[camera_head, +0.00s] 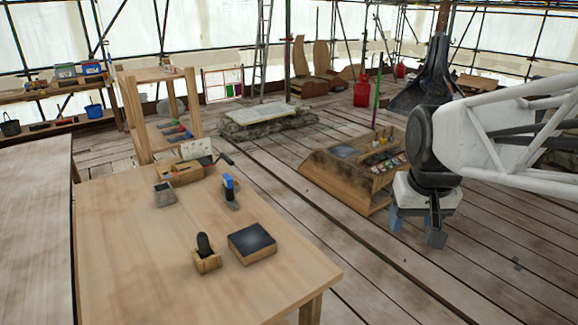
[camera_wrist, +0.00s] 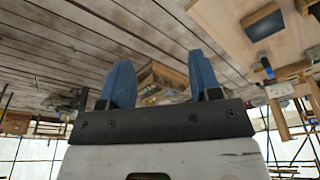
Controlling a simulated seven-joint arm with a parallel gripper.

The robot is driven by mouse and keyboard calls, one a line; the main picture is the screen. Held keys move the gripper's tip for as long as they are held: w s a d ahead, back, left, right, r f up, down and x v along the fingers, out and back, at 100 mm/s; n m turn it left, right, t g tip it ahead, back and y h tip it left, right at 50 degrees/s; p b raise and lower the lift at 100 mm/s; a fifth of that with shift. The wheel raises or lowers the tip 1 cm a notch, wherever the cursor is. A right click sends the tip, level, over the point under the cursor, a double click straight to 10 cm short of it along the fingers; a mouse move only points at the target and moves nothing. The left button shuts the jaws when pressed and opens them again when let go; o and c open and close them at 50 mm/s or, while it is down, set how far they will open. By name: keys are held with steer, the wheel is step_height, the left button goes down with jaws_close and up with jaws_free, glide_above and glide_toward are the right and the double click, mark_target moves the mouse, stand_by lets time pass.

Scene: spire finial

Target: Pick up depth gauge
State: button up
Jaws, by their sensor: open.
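No object is clearly recognisable as the depth gauge. A small upright tool with a blue top and grey base (camera_head: 231,192) stands on the wooden table (camera_head: 145,265) and may be it; a blue item (camera_wrist: 267,68) also shows in the wrist view. A black rounded piece (camera_head: 204,245) sits in a small wooden holder (camera_head: 207,263) near the table's front. My gripper (camera_head: 418,228) hangs over the plank floor, right of the table and well apart from it. Its blue fingers (camera_wrist: 162,82) are open with nothing between them.
A dark-topped wooden block (camera_head: 252,243), a grey box (camera_head: 164,194) and a wooden tray (camera_head: 180,178) also stand on the table. Bare planks fill the front right.

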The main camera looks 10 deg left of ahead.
steer(key=w+a+r+n, duration=0.1)
steer(key=w+a, duration=0.4)
steer(key=w, duration=0.4)
steer(key=w+a+r+n, duration=0.1)
steer(key=w+a, duration=0.4)
steer(key=w, duration=0.4)
steer(key=n+g+y, duration=0.1)
steer(key=n, duration=0.4)
glide_above(227, 177)
steer(key=d, duration=0.1)
steer(key=f, duration=2)
steer(key=shift+s+d, duration=0.1)
steer(key=shift+s, duration=0.25)
steer(key=shift+a+f, duration=0.25)
steer(key=shift+a, duration=0.15)
steer(key=shift+w+f, duration=0.2)
steer(key=shift+f, duration=1.05)
steer(key=shift+f, duration=0.1)
